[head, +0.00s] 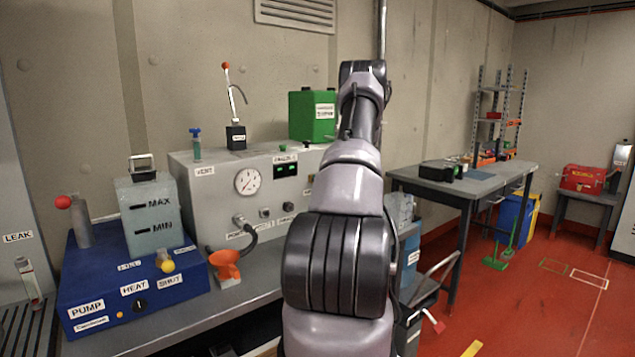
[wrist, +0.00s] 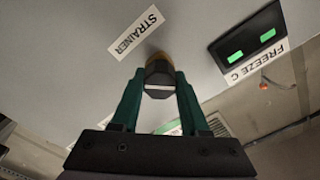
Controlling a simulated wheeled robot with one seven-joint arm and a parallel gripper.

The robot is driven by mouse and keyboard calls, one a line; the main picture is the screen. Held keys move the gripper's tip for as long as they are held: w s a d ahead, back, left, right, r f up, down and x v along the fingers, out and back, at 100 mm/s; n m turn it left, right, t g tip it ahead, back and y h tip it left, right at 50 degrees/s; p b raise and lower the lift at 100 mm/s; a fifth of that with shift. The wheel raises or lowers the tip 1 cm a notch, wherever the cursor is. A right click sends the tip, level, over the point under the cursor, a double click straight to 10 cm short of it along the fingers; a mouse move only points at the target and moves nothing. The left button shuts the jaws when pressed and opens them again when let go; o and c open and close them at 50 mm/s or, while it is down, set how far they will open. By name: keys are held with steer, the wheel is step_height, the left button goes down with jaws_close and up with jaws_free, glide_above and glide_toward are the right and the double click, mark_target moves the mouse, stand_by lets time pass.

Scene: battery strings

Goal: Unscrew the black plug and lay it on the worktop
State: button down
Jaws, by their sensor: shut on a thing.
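The black plug (wrist: 158,90) shows in the wrist view between my gripper's green fingers, with a brass-coloured part just behind it against the grey panel under the STRAINER label (wrist: 136,31). My gripper (wrist: 160,80) is shut on the plug. I cannot tell how far the plug is screwed in. In the head view my own arm hides the gripper and the plug. The grey worktop (head: 240,312) runs in front of the grey panel box (head: 212,196).
On the worktop stand an orange funnel (head: 225,266) and a blue pump unit (head: 130,286). A black hose (head: 250,237) hangs from the panel. A green can (head: 312,115) stands behind at the top. A second table (head: 485,180) is at right.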

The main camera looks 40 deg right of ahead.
steer(key=shift+n, duration=0.9)
steer(key=shift+c, duration=1.7)
jaws_free()
steer(key=shift+s, duration=0.1)
steer(key=s, duration=0.4)
steer(key=shift+s, duration=0.4)
